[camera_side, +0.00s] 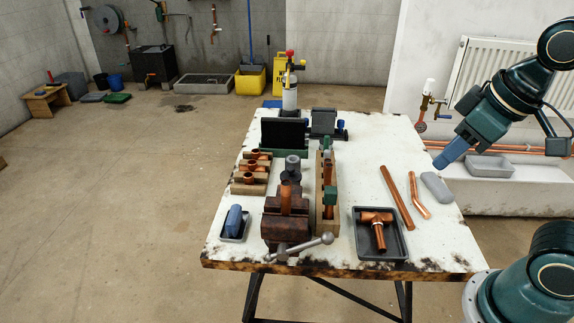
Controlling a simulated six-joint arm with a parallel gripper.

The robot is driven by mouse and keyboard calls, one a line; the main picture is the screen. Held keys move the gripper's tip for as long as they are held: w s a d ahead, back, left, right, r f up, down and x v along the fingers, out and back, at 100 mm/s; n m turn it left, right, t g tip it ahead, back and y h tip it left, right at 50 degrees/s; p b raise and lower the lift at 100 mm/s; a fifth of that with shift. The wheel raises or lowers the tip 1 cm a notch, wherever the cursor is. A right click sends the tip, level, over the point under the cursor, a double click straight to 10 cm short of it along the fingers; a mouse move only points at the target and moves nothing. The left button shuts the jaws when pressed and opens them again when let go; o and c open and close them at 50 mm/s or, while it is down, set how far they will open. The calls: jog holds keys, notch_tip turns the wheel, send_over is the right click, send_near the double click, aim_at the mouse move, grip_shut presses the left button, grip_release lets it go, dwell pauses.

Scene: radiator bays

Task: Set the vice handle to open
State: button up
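The vice (272,225) is a dark reddish-brown block at the front of the white bench. Its grey metal handle (305,246) lies across the front, slanting up to the right to a round knob. A short copper piece (285,200) stands upright at the jaws; I cannot tell whether they clamp it. My gripper (440,161) is at the right, above and apart from the bench's right edge, far from the handle. It points down and left with a blue tip. Its fingers are too small to tell open from shut, and I see nothing held in it.
A dark tray (365,252) with a copper tee stands right of the vice. A wooden rack (318,205) stands close beside the vice. A small tray (232,236) with a blue item is left.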

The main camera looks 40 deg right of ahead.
jog(key=w+a+f+n+g+h, duration=0.1)
jog(key=w+a+n+g, duration=0.15)
jog(key=w, duration=0.35)
jog(key=n+h, duration=0.3)
jog(key=n, duration=0.3)
send_over(319, 241)
jog(key=s, duration=0.2)
notch_tip(319, 241, down, 6)
jog(key=a+f+n+h, duration=0.2)
jog(key=a+f, duration=0.2)
jog(key=a, duration=0.3)
jog(key=shift+s, duration=0.45)
jog(key=shift+d+f+t, duration=0.1)
jog(key=shift+t, duration=0.15)
jog(key=x, duration=1.3)
jog(key=shift+d+f, duration=0.15)
jog(key=shift+d, duration=0.2)
